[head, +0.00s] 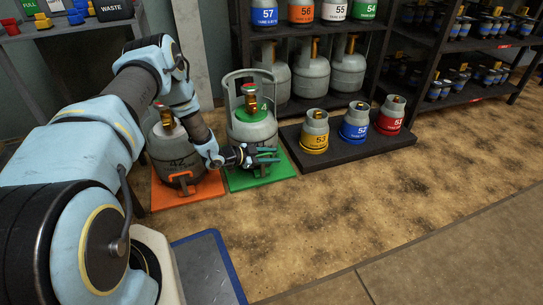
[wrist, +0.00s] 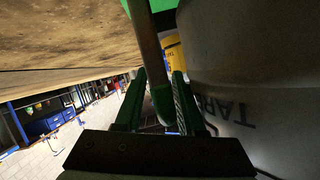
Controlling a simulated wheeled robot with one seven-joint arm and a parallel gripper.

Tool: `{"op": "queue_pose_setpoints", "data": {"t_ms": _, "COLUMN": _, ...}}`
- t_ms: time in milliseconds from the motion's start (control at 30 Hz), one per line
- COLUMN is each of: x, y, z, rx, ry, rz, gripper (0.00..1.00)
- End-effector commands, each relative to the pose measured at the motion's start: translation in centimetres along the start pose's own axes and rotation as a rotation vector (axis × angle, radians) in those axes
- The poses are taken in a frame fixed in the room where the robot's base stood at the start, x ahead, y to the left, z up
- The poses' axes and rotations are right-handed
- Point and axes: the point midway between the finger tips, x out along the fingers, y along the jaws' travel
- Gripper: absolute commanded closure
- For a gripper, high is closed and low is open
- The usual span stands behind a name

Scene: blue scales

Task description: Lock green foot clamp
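The green-topped grey cylinder (head: 252,130) stands upright on a green base plate (head: 240,181) in the head view. My gripper (head: 273,154) is low in front of this cylinder, above the plate. The wrist view shows my gripper (wrist: 160,76) with its two green fingers apart, one on each side of a rod with a green end (wrist: 161,105), likely the green foot clamp's lever. Narrow gaps show beside the rod, so the fingers do not look closed on it. In the head view the clamp is hidden or too small to tell from the fingers.
The grey cylinder wall (wrist: 235,75) is close on the right in the wrist view. Left of the green plate is an orange plate (head: 205,192) with another cylinder. A dark low platform (head: 350,150) with three small cylinders stands to the right. The front floor (head: 310,215) is clear.

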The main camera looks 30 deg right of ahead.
Motion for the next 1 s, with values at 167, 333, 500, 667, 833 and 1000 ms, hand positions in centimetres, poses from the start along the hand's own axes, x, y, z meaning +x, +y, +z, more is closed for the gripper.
{"op": "queue_pose_setpoints", "data": {"t_ms": 167, "x": -0.5, "y": -0.2, "z": -0.1, "rx": 0.001, "ry": 0.000, "rz": -0.002, "gripper": 0.55}}
{"op": "queue_pose_setpoints", "data": {"t_ms": 333, "x": -3.2, "y": -0.3, "z": -0.3, "rx": -0.001, "ry": -0.002, "rz": -0.003, "gripper": 0.55}}
{"op": "queue_pose_setpoints", "data": {"t_ms": 500, "x": -6.7, "y": -0.3, "z": -0.3, "rx": -0.001, "ry": -0.001, "rz": -0.003, "gripper": 0.55}}
{"op": "queue_pose_setpoints", "data": {"t_ms": 667, "x": -9.2, "y": -0.2, "z": -0.2, "rx": -0.001, "ry": -0.001, "rz": -0.002, "gripper": 0.55}}
{"op": "queue_pose_setpoints", "data": {"t_ms": 833, "x": -10.6, "y": 0.0, "z": -0.1, "rx": -0.001, "ry": -0.001, "rz": 0.000, "gripper": 0.55}}
{"op": "queue_pose_setpoints", "data": {"t_ms": 1000, "x": -10.9, "y": 0.0, "z": 0.0, "rx": -0.001, "ry": 0.000, "rz": 0.000, "gripper": 0.55}}
